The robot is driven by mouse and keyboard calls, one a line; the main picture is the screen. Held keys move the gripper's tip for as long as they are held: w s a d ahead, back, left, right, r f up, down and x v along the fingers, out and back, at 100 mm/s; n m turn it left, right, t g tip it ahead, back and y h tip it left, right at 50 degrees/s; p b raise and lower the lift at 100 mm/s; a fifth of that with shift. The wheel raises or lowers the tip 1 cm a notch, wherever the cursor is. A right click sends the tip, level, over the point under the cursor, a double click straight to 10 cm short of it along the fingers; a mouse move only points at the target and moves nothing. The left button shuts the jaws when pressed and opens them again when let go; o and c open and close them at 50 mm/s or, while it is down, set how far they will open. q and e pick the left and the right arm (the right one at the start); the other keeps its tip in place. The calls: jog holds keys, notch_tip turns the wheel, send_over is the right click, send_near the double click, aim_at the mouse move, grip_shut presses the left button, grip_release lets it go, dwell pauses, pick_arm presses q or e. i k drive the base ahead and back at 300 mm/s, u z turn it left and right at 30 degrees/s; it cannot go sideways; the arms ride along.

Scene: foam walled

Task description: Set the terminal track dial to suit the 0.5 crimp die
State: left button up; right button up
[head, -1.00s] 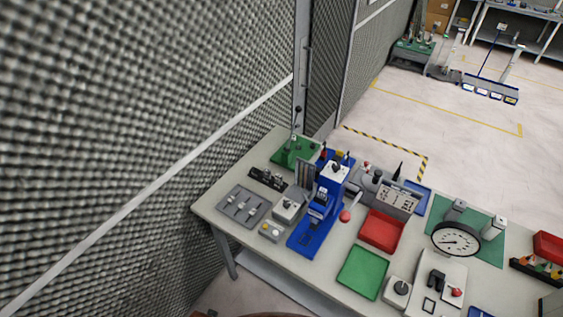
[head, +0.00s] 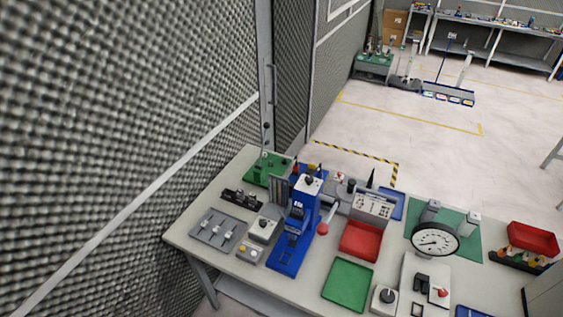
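A blue press (head: 288,255) with a red-knobbed lever stands upright on the bench. A grey box with a dark-topped knob (head: 264,225) sits just left of it. Another grey box with a round dark knob (head: 386,297) is near the front edge. I cannot tell which knob is the terminal track dial, and no scale or setting is readable. A grey tray (head: 207,243) holds several small metal pieces. A black rack (head: 241,199) with small parts lies behind it. I cannot make out a 0.5 mark on any die. Neither gripper is in view.
A textured foam wall (head: 120,130) stands to the left. Open floor (head: 450,145) lies behind the bench.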

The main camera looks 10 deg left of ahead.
aim_at(263, 223)
jog(key=u, duration=0.7)
jog(key=k, duration=0.85)
jog(key=z, duration=0.65)
